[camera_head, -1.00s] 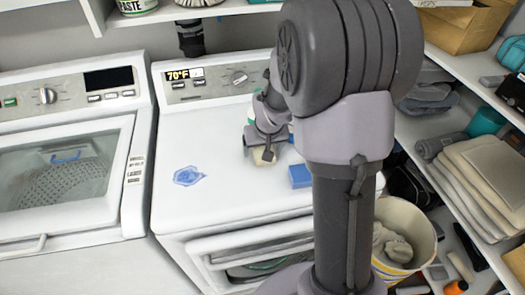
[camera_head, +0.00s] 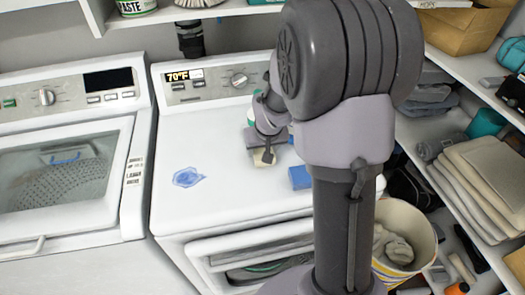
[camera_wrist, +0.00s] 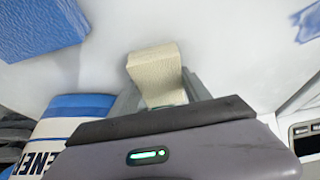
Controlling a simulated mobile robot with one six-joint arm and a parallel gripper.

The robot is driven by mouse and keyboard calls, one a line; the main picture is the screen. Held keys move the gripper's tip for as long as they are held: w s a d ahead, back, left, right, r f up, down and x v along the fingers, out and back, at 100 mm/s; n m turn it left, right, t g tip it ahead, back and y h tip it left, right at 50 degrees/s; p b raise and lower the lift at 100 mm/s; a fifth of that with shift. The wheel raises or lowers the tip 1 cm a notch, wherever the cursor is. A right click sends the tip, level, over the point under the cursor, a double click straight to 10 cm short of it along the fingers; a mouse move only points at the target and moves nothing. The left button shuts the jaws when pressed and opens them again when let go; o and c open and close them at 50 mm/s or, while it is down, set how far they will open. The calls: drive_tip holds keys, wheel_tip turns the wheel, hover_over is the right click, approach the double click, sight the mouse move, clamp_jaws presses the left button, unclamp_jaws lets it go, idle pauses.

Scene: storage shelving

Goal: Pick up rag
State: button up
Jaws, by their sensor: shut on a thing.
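A small cream, textured piece, which I take as the rag (camera_wrist: 155,75), sits between the jaws of my gripper (camera_wrist: 160,98) in the wrist view. My gripper (camera_head: 262,154) is shut on it. In the head view the cream rag (camera_head: 264,158) shows at the gripper's tip, over the white top of the right-hand machine (camera_head: 215,137). I cannot tell whether it still touches the surface. Part of the rag is hidden by the jaws.
A blue sponge-like block (camera_head: 300,177) lies right of the gripper. A flat blue patch (camera_head: 187,177) lies to the left. A labelled bottle (camera_wrist: 75,115) stands close to the gripper. A bucket (camera_head: 408,230) and loaded shelves (camera_head: 445,165) are at the right.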

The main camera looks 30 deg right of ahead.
sight(263, 150)
wheel_tip(263, 150, up, 4)
drive_tip(key=shift+r+p, duration=0.1)
drive_tip(key=shift+p, duration=1.15)
drive_tip(key=s, duration=0.5)
drive_tip(key=s+r, duration=0.1)
drive_tip(key=s, duration=1)
drive_tip(key=shift+a+r, duration=0.1)
drive_tip(key=shift+r, duration=0.05)
